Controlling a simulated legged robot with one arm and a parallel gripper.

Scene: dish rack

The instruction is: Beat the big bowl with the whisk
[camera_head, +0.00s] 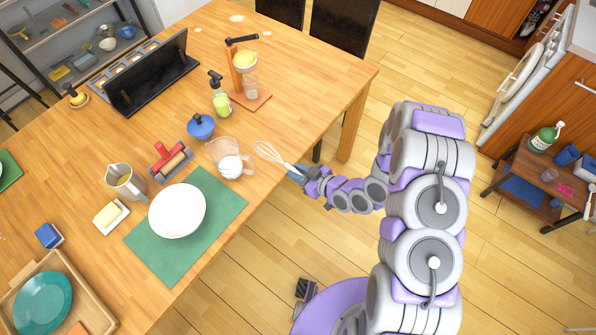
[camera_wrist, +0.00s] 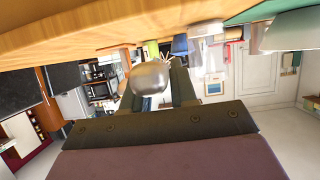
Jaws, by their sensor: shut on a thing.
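The whisk (camera_head: 268,154) has white wire loops and points up and left, over the table's front right edge. My gripper (camera_head: 299,175) is shut on its handle, just off that edge. In the wrist view the rounded grey handle end (camera_wrist: 150,77) sits between my two dark fingers. The big bowl (camera_head: 177,211) is white and stands upright on a green mat (camera_head: 219,199), left of and below my gripper in the head view. The bowl and the whisk are well apart. A white curved shape at the wrist view's top right looks like the bowl (camera_wrist: 292,31).
A clear measuring jug (camera_head: 231,158) with something white in it stands between the whisk and the bowl. The table's right end is mostly free.

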